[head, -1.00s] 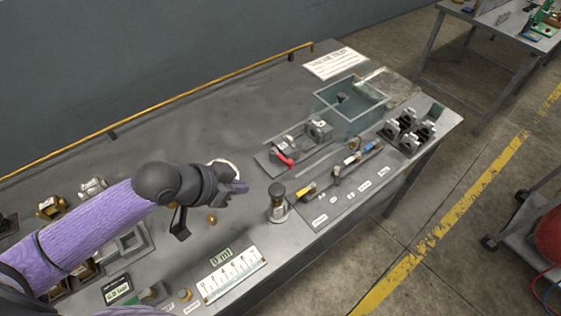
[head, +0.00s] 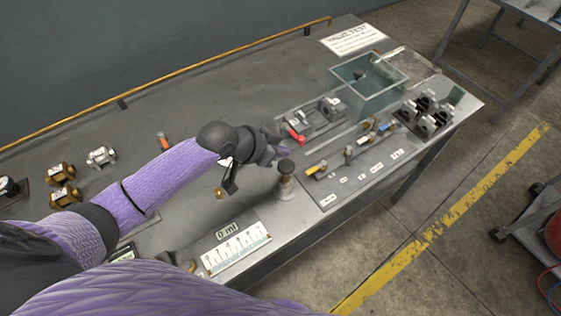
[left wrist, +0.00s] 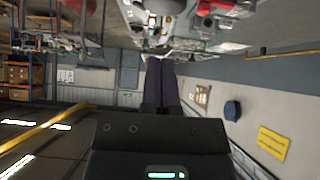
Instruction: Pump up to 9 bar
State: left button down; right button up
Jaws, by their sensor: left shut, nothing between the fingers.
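A pump-like post (head: 286,187) with a round black knob on top stands upright at the bench's front edge in the head view. My left gripper (head: 284,148) is just behind and above the knob in the picture; I cannot tell whether they touch. The left wrist view shows its two dark fingers (left wrist: 160,84) together, with nothing between them. A small display (head: 123,253) at the lower left is mostly covered by my arm, and its reading cannot be made out. My right gripper is not in view.
A valve with a red lever (head: 297,137) sits beyond the gripper, before a clear tank (head: 368,85). Labelled levers (head: 317,169) lie right of the post.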

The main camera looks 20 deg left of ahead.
aim_at(280, 168)
pick_arm(q)
jog(key=shift+f+b, duration=0.35)
jog(key=shift+f, duration=1.7)
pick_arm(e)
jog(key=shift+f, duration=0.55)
pick_arm(q)
notch_tip(280, 168, down, 4)
jog(key=b, duration=0.3)
jog(key=shift+s+r+p, duration=0.1)
jog(key=shift+r+p, duration=0.2)
jog(key=shift+p, duration=0.05)
notch_tip(280, 168, up, 5)
jog(key=p, duration=0.5)
jog(key=shift+r, duration=0.2)
jog(key=p+v, duration=0.1)
jog(key=v, duration=0.8)
jog(key=shift+s+a+f, duration=0.15)
jog(key=shift+a+f, duration=0.05)
jog(key=shift+f, duration=0.15)
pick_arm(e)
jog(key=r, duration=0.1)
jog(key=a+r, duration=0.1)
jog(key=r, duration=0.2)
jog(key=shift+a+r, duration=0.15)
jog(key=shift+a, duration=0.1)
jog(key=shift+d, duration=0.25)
